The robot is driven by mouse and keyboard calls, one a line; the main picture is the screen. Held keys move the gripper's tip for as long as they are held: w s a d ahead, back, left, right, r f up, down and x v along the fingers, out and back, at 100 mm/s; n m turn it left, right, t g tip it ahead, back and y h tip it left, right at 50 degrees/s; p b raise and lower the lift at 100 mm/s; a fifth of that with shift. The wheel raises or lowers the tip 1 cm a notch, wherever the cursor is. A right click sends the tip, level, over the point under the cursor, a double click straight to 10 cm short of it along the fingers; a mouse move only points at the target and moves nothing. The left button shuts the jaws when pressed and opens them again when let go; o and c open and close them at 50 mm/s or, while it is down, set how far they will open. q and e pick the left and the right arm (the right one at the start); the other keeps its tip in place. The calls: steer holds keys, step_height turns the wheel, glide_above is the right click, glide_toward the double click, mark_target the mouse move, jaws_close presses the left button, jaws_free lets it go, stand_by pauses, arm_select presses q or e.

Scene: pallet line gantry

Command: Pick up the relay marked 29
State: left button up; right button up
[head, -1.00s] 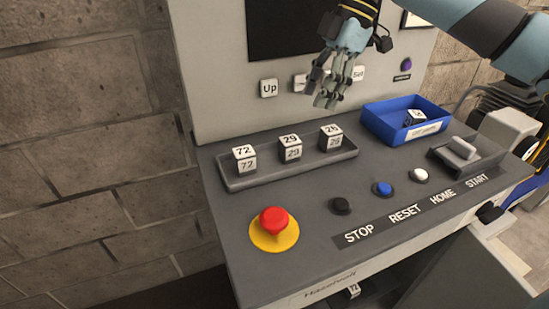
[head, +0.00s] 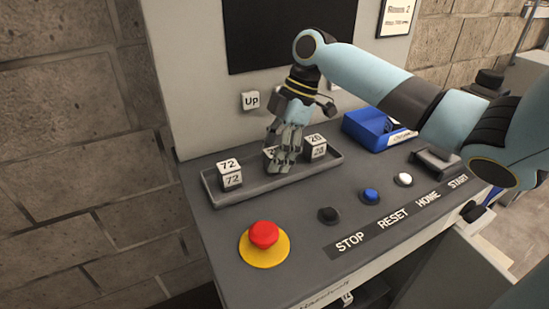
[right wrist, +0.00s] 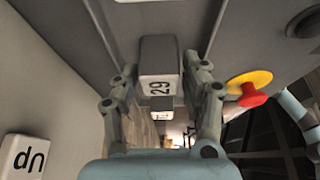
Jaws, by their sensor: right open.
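The relay marked 29 is a white-topped cube with a grey lower part, standing in the middle of a shallow grey tray (head: 243,196). In the head view my right gripper mostly hides relay 29 (head: 268,153). In the right wrist view relay 29 (right wrist: 160,82) sits between the two spread fingers. My right gripper (head: 279,163) is open with its fingertips down at the relay; I cannot tell whether they touch it. Relay 72 (head: 231,173) stands to the left in the tray, and relay 26 (head: 316,147) stands close on the right. My left gripper is out of view.
A blue bin (head: 372,130) stands at the back right of the console. A red stop button on a yellow disc (head: 264,241) and black (head: 328,215), blue (head: 370,195) and white (head: 404,180) buttons line the front. The Up button (head: 250,100) is on the back panel.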

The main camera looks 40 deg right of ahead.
steer(key=c, duration=0.9)
